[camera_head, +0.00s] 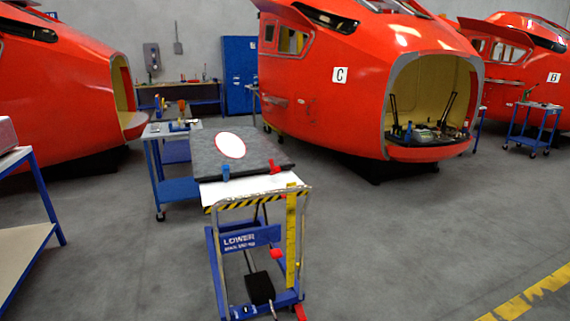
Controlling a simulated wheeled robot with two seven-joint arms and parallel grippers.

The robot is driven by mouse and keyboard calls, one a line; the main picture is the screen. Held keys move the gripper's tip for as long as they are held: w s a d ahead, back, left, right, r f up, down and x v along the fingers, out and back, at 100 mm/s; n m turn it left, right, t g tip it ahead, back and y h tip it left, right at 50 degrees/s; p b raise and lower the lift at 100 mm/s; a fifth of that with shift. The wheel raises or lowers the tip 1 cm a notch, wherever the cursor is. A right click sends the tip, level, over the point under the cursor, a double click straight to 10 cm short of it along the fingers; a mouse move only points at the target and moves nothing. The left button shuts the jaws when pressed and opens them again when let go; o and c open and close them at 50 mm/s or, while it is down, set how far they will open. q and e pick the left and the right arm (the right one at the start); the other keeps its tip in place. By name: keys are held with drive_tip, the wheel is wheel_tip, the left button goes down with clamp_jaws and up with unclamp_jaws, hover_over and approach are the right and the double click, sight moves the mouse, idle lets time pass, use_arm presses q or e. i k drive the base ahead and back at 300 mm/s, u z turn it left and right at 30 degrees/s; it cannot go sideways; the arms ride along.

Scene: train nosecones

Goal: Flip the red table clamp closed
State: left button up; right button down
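A lift table (262,186) with a white top and a yellow-black striped edge stands in front of me at the middle. A dark grey panel (206,157) with a red-rimmed white oval lies on it. The small red clamp (276,168) sits at the panel's near right edge. A small blue clamp (226,171) sits at its near edge, left of the red one. At this distance I cannot tell whether the red clamp is open or closed. Neither of my grippers shows in the head view.
A blue cart (179,190) with tools stands just behind the lift table. Red nosecones stand at the left (60,90), centre (320,90) and far right. A workbench (14,165) is at the left edge. The grey floor (400,240) at the right is clear.

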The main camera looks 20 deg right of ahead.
sight(274, 170)
drive_tip(key=z, duration=0.25)
drive_tip(key=k, duration=0.35)
drive_tip(key=z, duration=1.1)
drive_tip(key=k, duration=1.05)
drive_tip(key=z, duration=0.6)
drive_tip(key=i, duration=3)
drive_tip(key=u, duration=0.85)
drive_tip(key=i, duration=1.95)
drive_tip(key=u, duration=2.15)
drive_tip(key=i, duration=0.9)
drive_tip(key=u, duration=0.7)
